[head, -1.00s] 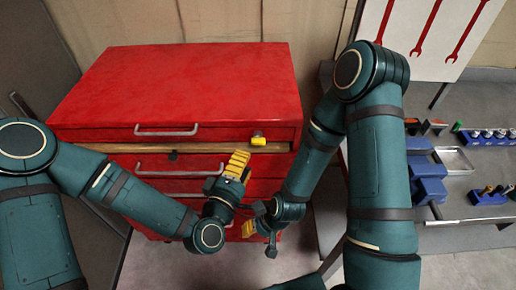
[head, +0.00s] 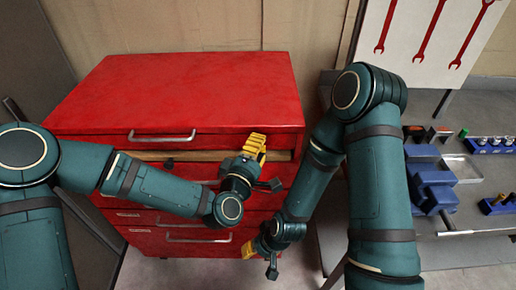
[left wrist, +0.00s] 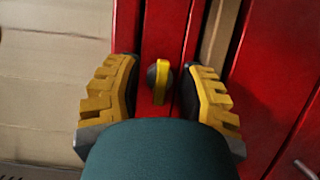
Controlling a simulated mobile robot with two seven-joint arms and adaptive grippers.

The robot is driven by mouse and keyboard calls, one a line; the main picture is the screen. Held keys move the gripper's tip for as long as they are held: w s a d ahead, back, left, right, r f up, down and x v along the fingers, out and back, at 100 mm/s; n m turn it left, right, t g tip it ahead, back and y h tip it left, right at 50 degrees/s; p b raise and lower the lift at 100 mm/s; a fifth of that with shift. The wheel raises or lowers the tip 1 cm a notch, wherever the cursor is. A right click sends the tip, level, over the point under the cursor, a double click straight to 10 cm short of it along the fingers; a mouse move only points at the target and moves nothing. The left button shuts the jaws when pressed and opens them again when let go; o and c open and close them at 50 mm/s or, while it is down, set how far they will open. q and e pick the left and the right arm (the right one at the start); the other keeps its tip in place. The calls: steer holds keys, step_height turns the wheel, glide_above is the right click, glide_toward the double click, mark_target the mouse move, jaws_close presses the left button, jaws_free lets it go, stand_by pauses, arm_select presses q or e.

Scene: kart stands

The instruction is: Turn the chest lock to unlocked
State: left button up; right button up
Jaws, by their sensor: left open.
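The red tool chest (head: 190,90) stands ahead of me with its lock on the upper right of its front. In the left wrist view the lock (left wrist: 161,82) is a yellow bar on a dark round base, long side up and down in the picture. My left gripper (left wrist: 165,88) is open, with one yellow finger on each side of the lock and a gap on both sides. In the head view my left gripper (head: 256,150) covers the lock. My right gripper (head: 262,252) hangs low in front of the lower drawers; its opening is unclear.
The chest's top drawer handle (head: 162,136) is left of my left gripper. A grey bench to the right holds blue bins (head: 432,185), a metal tray (head: 463,168) and small parts. Red wrench shapes mark a white board (head: 425,35) behind it.

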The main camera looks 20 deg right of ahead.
arm_select(q)
steer(key=shift+c, duration=0.4)
jaws_close()
